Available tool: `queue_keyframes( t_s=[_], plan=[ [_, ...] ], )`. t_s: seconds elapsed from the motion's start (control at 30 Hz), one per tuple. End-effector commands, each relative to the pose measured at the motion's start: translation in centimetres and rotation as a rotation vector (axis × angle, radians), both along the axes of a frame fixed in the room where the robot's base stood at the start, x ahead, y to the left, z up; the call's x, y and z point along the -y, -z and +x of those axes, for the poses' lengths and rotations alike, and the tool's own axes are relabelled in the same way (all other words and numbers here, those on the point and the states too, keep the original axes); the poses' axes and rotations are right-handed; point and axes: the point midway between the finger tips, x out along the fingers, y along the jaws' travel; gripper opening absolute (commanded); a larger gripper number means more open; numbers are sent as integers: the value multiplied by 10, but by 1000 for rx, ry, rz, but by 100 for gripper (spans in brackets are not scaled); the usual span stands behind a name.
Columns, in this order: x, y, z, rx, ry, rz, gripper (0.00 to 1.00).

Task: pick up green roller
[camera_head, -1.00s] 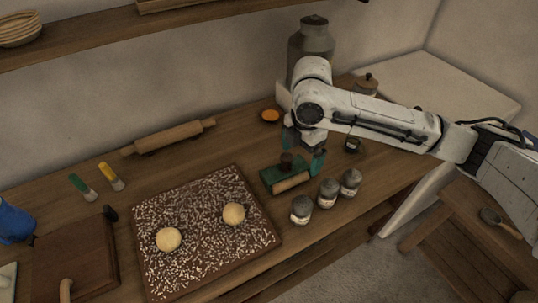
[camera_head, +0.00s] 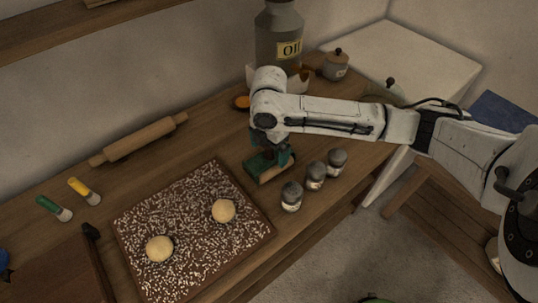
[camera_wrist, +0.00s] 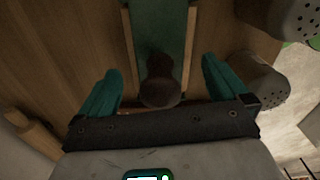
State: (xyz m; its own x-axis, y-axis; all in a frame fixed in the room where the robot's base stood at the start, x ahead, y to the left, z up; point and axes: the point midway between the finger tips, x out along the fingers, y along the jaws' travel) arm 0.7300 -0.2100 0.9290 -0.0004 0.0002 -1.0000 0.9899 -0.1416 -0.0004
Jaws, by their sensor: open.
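The green roller (camera_head: 267,168) lies on the wooden counter, right of the speckled board. It has a green body, pale wooden edges and a dark knob. In the wrist view its green top (camera_wrist: 163,28) runs up the picture, with the dark knob (camera_wrist: 160,88) between my fingers. My gripper (camera_head: 269,149) points down at the roller, its teal fingers partly hidden by my arm. In the wrist view my gripper (camera_wrist: 161,80) is open, one finger on each side of the knob, with gaps showing.
Several grey-lidded jars (camera_head: 315,176) stand close right of the roller. The speckled board (camera_head: 190,225) with two dough balls (camera_head: 223,211) is at left. A rolling pin (camera_head: 138,139), two brushes (camera_head: 84,191) and an oil can (camera_head: 278,35) lie or stand further back.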

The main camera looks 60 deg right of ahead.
Motion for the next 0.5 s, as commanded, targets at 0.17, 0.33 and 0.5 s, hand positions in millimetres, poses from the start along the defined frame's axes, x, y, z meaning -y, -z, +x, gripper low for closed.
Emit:
queue_keyframes(
  t_s=[0.17,0.33,0.5],
  plan=[
    [1,22,0,-1,1,0,100],
    [1,28,0,1,0,0,100],
    [1,28,0,1,0,0,97]
  ],
)
